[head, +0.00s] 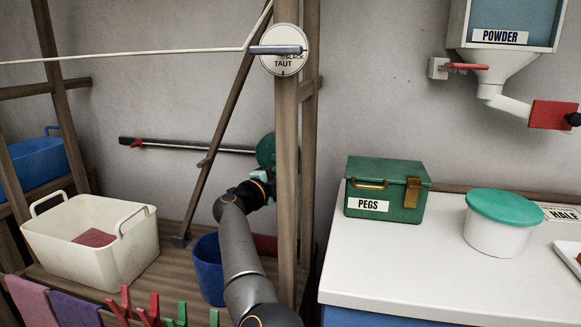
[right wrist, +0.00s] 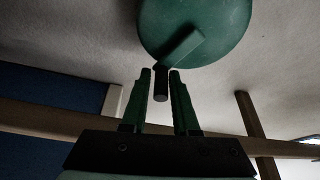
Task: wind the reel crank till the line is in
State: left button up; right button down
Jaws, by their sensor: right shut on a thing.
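The green reel (head: 265,149) is on the wall side, partly hidden behind a wooden post. In the right wrist view, the reel (right wrist: 195,25) has a green crank arm (right wrist: 181,47) with a dark handle (right wrist: 160,85). My right gripper (right wrist: 160,76) is shut on that handle, one finger on each side. In the head view my right gripper (head: 261,180) is just below the reel, partly hidden by the post. A white line (head: 130,55) runs nearly level from the left edge, then bends up near a round dial (head: 283,63) marked SLACK and TAUT. A grey bar (head: 276,50) crosses the dial.
The wooden post (head: 287,190) stands close to my right arm. A blue bucket (head: 208,270) is beside my forearm. A cream basket (head: 90,240) stands left. The counter at right holds a green PEGS box (head: 388,185) and a white tub with green lid (head: 500,215).

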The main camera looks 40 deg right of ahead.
jog(key=shift+w+a+f, duration=0.1)
jog(key=shift+a+f, duration=0.05)
dwell(0.3)
jog(key=c, duration=0.9)
grip_release()
jog(key=shift+o, duration=0.5)
